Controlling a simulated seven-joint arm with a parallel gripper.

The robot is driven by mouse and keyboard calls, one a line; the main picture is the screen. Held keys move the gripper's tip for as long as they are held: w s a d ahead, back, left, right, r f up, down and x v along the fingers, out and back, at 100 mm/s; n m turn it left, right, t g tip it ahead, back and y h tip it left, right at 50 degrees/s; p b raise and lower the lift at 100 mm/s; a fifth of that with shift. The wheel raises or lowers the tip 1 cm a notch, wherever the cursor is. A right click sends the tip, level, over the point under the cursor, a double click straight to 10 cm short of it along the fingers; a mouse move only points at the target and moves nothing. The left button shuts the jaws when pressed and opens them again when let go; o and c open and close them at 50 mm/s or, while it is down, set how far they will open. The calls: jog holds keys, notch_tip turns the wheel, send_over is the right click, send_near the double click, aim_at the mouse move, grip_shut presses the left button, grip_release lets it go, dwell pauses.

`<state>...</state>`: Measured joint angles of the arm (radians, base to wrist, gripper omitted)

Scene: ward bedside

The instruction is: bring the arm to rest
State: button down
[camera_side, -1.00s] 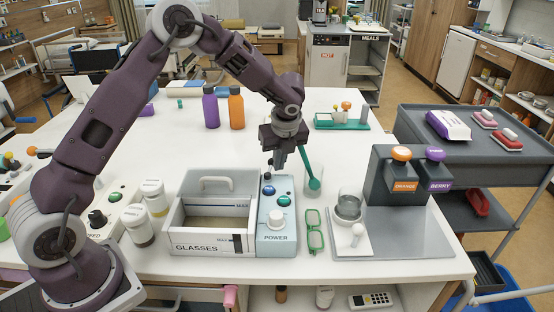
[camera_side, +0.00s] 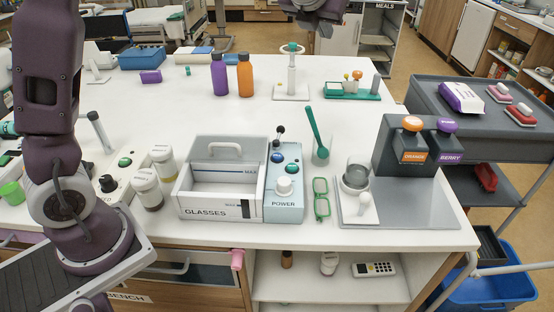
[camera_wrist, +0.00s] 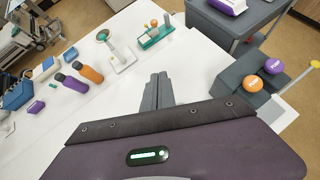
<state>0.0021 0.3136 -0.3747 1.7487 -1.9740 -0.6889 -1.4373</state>
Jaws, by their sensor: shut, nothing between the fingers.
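My arm rises at the left of the side view and leaves the picture at the top. A dark part of its far end hangs at the top edge, right of the middle; the fingertips cannot be made out there. In the wrist view my gripper (camera_wrist: 160,88) has its two grey fingers together with nothing between them. It is raised above the white table (camera_wrist: 200,60), clear of the things on it. In the side view the blue control box (camera_side: 284,205) marked POWER stands beside the grey GLASSES box (camera_side: 212,212), with nothing of mine over them.
Purple (camera_side: 219,75) and orange (camera_side: 245,76) bottles stand at the back. A green spoon (camera_side: 314,127) leans in a clear cup. A grey cart (camera_side: 475,130) stands at the right. The table's middle is mostly bare.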

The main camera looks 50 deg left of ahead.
jog(key=s+d+r+m+t+h, duration=0.2)
jog(key=d+r+m+t, duration=0.2)
jog(key=r+m, duration=0.45)
jog(key=s+d+r+m+g+h, duration=0.15)
jog(key=s+d+m+h, duration=0.45)
jog(key=s+m, duration=0.85)
jog(key=s+a+f+m+g+y, duration=0.2)
jog(key=s+a+f+m+g, duration=0.1)
jog(key=s+f+m, duration=0.5)
jog(key=s+a+f+m+g+y, duration=0.2)
jog(key=s+f+m, duration=0.6)
jog(key=s, duration=0.6)
jog(key=shift+s+a+f+m+g, duration=0.25)
jog(key=shift+a+f+g, duration=0.45)
jog(key=shift+a, duration=0.45)
